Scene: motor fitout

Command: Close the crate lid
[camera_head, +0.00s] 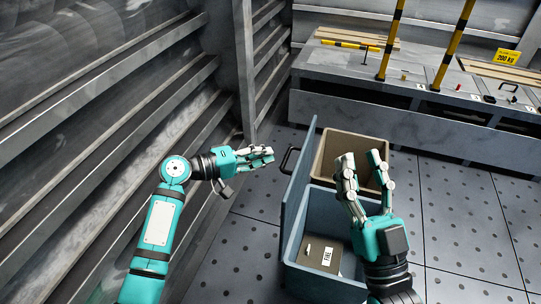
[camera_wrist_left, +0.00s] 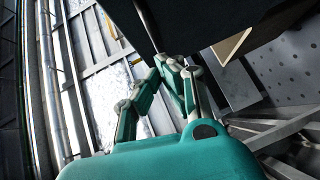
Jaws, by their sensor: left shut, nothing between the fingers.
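The blue-grey crate (camera_head: 322,287) stands on the floor, its inside visible from above. Its lid (camera_head: 297,185) stands open, roughly upright along the left side, with a black handle (camera_head: 287,160) on its left face. My left gripper (camera_head: 268,155) is shut and empty, just left of the handle; a small gap seems to lie between them. In the left wrist view the shut fingers (camera_wrist_left: 178,75) are close below a dark surface, perhaps the lid. My right gripper (camera_head: 361,157) is open, above the crate's right side, with nothing visible between its fingers.
A dark box with a white label (camera_head: 327,257) lies inside the crate. A tan bin (camera_head: 357,143) stands right behind it. Ribbed metal wall (camera_head: 90,130) runs along the left. A long grey bench (camera_head: 430,130) with striped poles is at the back. Dotted floor is free at right.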

